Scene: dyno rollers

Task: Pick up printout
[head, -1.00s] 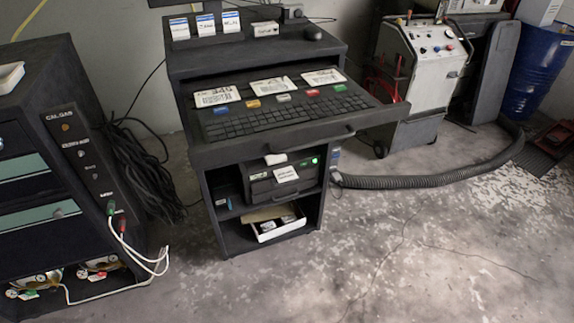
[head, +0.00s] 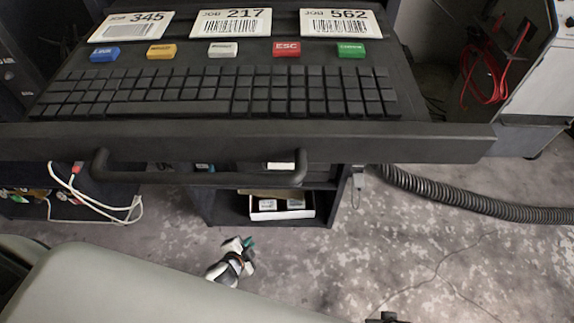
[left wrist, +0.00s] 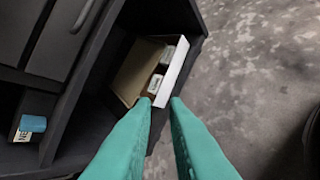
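I cannot clearly make out a printout. In the head view, a small white patch (head: 281,166) shows under the keyboard drawer, mostly hidden by the drawer front and handle; I cannot tell if it is paper or a label. My left gripper (head: 248,243), with green fingertips, is low in front of the cabinet. In the left wrist view its two teal fingers (left wrist: 162,102) are apart with nothing held between them. Beyond the tips is a shallow open box (left wrist: 141,72) with white-labelled items on the lower shelf. My right gripper cannot be made out.
The pulled-out keyboard drawer (head: 250,141), with its handle (head: 200,177), overhangs the shelves. A dark grey unit (left wrist: 60,40) sits on the shelf above the box. A ribbed hose (head: 470,204) lies on the floor at right. White cables (head: 95,200) hang at left.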

